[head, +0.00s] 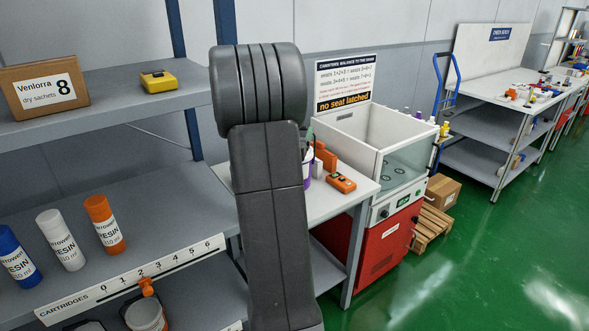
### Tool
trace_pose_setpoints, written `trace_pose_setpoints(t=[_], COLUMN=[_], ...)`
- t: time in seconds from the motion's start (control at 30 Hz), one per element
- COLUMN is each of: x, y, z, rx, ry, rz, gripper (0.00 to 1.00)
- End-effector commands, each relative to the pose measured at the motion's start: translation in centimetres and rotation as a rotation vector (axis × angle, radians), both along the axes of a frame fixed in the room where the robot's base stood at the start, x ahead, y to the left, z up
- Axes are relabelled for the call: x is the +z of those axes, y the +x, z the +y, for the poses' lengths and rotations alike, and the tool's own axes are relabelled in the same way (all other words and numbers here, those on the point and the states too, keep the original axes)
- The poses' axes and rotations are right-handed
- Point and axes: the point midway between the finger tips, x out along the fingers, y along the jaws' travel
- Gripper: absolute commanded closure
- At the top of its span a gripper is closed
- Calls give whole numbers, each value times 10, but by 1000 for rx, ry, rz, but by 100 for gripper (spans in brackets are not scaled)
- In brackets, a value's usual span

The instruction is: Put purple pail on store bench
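A purple-edged item (307,181) shows just to the right of my arm, on a pale bench (345,197). It may be the purple pail, but my arm hides most of it. My arm stands upright across the middle of the head view, and my gripper is not visible. No bench carries a label that I can read as the store bench. A long white-topped bench (478,90) with grey lower shelves stands at the far right, under a board with a small blue sign.
At left, a grey shelf holds blue (17,258), white (60,240) and orange (104,224) cartridges. Above are a sachet box (46,89) and a yellow device (158,79). A red-based machine (385,240), pallet (432,225) and blue hand truck (446,90) stand mid-right. Green floor at right is clear.

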Motion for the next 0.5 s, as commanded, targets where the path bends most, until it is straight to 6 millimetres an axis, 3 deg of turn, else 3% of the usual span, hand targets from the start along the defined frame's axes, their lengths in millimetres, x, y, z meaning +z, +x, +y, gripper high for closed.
trace_pose_setpoints(t=[0.13,0.5], x=[-4,-52], y=[0,0], z=[0,0], rx=[0,0], ry=[-1,0], rz=[-4,-4], gripper=[89,89])
